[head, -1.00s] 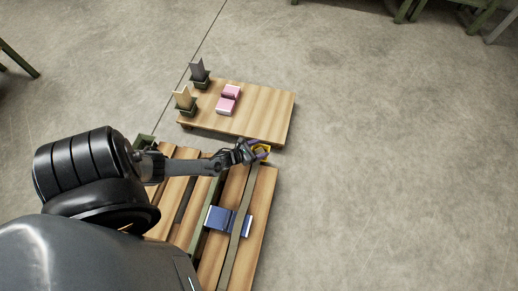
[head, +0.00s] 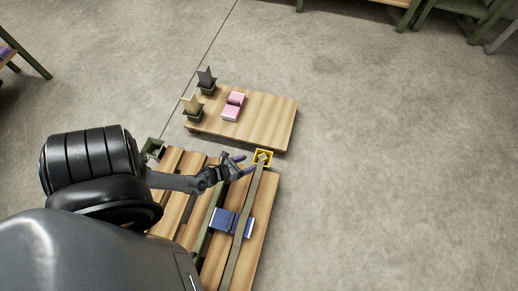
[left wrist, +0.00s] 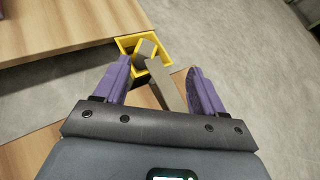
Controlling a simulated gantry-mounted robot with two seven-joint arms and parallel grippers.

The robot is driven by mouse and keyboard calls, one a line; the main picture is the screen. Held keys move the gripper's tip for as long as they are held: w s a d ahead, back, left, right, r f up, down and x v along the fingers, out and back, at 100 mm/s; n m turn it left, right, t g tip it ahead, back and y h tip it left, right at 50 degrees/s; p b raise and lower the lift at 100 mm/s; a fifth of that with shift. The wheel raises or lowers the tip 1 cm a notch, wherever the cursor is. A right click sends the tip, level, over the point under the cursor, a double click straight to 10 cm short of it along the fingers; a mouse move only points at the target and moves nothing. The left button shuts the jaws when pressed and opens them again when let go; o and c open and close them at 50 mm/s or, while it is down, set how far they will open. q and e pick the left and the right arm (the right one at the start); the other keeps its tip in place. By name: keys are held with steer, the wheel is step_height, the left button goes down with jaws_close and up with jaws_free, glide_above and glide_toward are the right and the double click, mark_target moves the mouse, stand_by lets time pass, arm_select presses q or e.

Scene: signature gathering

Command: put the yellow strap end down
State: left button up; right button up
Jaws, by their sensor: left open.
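The yellow strap end (head: 263,157) is a square yellow frame at the far end of an olive-grey strap (head: 243,222). It lies at the far edge of the slatted wooden pallet (head: 262,205). In the left wrist view the yellow end (left wrist: 163,47) shows just beyond my fingertips, with the strap running back between the fingers. My left gripper (head: 243,165) is open, its purple fingers (left wrist: 160,80) apart and empty, a little left of the yellow end. My right gripper is not in view.
A low wooden table (head: 262,118) stands just beyond the pallet, with a pink book (head: 233,106) and two dark holders with cards (head: 193,108) on it. A blue book (head: 231,222) lies on the pallet by the strap. The concrete floor at right is clear.

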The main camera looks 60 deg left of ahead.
arm_select(q)
steer(key=w+d+r+n+g, duration=0.3)
steer(key=d+r+n, duration=0.2)
steer(key=d+n, duration=0.4)
steer(key=w+d+r+n+g, duration=0.2)
steer(key=d+r+n, duration=0.2)
steer(key=d+n, duration=0.45)
steer(key=s+d+r+n+g, duration=0.2)
steer(key=r+n, duration=0.4)
steer(key=r, duration=0.3)
steer(key=s+d+r+n+g+h, duration=0.1)
steer(key=s+r+n, duration=0.4)
steer(key=r, duration=0.5)
steer(key=shift+d+r+n+g+h, duration=0.3)
steer(key=shift+d+n+g, duration=0.4)
steer(key=shift+n, duration=0.15)
